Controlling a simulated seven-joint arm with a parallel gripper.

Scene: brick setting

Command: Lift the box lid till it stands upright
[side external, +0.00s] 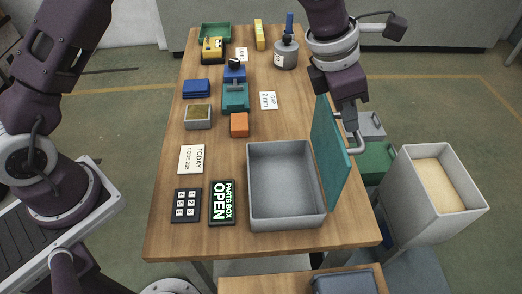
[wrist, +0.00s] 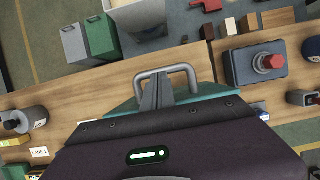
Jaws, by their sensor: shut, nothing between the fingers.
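The grey box (side external: 287,185) stands open and empty on the wooden table in the side external view. Its teal lid (side external: 329,155) stands steeply up along the box's right edge, close to upright. The lid's metal handle (side external: 354,139) sticks out on its right side. My gripper (side external: 350,120) is at the lid's upper right, beside the handle. In the wrist view my shut fingers (wrist: 157,92) lie within the outline of the handle (wrist: 170,75), with the teal lid (wrist: 205,104) behind. Whether the fingers touch lid or handle is unclear.
A lit sign (side external: 223,203) reads "PARTS BOX OPEN", beside a keypad (side external: 187,205). An orange block (side external: 239,125), a grey tray (side external: 198,117) and a teal device (side external: 235,98) lie behind. A filled bin (side external: 438,184) stands off the table's right edge.

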